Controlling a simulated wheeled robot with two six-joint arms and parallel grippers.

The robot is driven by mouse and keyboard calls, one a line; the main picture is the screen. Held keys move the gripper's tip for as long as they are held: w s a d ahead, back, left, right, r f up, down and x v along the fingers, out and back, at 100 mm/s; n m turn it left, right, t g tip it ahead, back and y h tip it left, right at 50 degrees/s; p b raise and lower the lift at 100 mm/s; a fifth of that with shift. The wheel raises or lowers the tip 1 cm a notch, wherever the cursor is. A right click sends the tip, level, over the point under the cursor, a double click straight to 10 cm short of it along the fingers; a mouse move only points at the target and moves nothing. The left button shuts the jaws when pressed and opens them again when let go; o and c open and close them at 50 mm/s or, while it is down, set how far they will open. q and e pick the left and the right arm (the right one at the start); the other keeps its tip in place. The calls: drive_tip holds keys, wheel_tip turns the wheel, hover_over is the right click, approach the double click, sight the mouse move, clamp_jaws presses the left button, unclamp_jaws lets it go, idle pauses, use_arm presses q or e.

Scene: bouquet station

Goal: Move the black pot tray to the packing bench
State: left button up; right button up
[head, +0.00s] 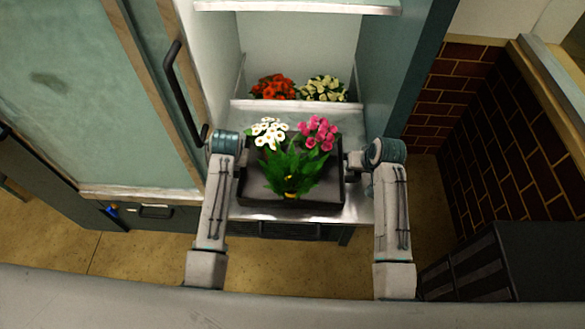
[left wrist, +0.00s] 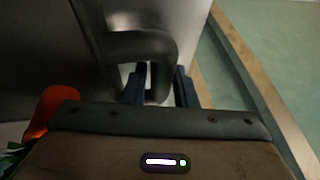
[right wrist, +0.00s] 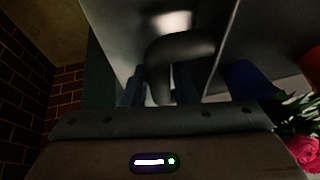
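The black pot tray (head: 320,203) sits at the front of the cabinet's lower shelf. It holds white flowers (head: 268,131), pink flowers (head: 317,132) and a leafy green plant (head: 290,172) with a small yellow part. My left gripper (head: 241,157) is at the tray's left side and my right gripper (head: 351,163) at its right side. In the left wrist view, a dark looped handle (left wrist: 145,44) reaches between my open fingers (left wrist: 158,88). The right wrist view shows a similar handle (right wrist: 180,46) between open fingers (right wrist: 160,90). Narrow gaps show beside both handles.
Red flowers (head: 273,87) and cream flowers (head: 322,88) stand farther back in the cabinet. An upper shelf (head: 300,5) crosses above. A glass door (head: 85,90) with a dark handle stands at left. A dark crate-like unit (head: 505,265) and a brick wall (head: 510,150) are at right.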

use_arm(q)
drive_tip(key=shift+f, duration=0.2)
use_arm(e)
drive_tip(key=shift+f, duration=0.2)
